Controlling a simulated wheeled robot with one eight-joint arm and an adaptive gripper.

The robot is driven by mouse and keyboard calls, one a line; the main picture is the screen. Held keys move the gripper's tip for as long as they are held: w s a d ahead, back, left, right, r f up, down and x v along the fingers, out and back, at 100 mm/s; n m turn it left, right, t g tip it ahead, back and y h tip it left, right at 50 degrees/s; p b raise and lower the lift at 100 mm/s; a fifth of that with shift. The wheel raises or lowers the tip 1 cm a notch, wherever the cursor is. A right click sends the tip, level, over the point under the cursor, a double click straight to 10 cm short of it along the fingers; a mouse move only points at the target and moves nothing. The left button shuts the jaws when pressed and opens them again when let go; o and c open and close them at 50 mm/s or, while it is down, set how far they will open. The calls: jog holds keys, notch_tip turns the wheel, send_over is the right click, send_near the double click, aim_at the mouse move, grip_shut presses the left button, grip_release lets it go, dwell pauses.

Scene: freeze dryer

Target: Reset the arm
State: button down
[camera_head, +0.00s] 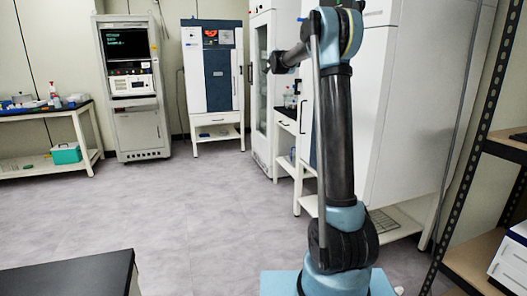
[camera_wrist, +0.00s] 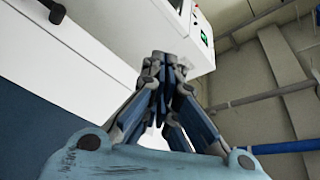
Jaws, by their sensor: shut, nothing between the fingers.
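My arm rises upright in the head view, to the right of the middle. Its upper part bends near the top of the picture, and a short section reaches left to a dark end near the tall cabinet. The fingers cannot be made out there. In the wrist view my gripper (camera_wrist: 160,62) is shut, with its fingertips together and nothing between them. Behind it is a white machine (camera_wrist: 100,35) with a dark blue lower part (camera_wrist: 25,125). A small panel with a green light (camera_wrist: 203,36) shows on a white housing beside the fingertips.
A blue and white cabinet machine (camera_head: 218,75) and a grey console with a screen (camera_head: 130,85) stand at the back. A bench (camera_head: 45,112) is at left, a black tabletop (camera_head: 70,275) at lower left, and a metal shelf rack (camera_head: 480,150) at right. The middle floor is clear.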

jog(key=s+f+n+g+y, duration=0.25)
jog(key=s+f, duration=0.25)
jog(key=s, duration=0.5)
jog(key=s+f+n+g+y, duration=0.15)
jog(key=s+f+n, duration=0.3)
jog(key=s, duration=0.55)
jog(key=s+f+n+g+y, duration=0.1)
jog(key=s+f+n+g, duration=0.3)
jog(key=s, duration=0.6)
jog(key=s+d+f+g+h, duration=0.1)
jog(key=s+d+f+g, duration=0.2)
jog(key=s+f, duration=0.8)
jog(key=s+d+f+g+h, duration=0.2)
jog(key=s+d+f, duration=0.3)
jog(key=s+f, duration=0.7)
jog(key=s+d+f+g+h, duration=0.1)
jog(key=s+d+f+g, duration=0.2)
jog(key=s+f, duration=0.9)
jog(key=s+g, duration=0.1)
jog(key=s, duration=0.8)
jog(key=shift+s+d+n, duration=0.15)
jog(key=shift+d+n, duration=0.25)
jog(key=shift+f, duration=0.15)
jog(key=shift+w+f+g, duration=0.15)
jog(key=shift+w+g, duration=0.15)
jog(key=shift+w, duration=0.15)
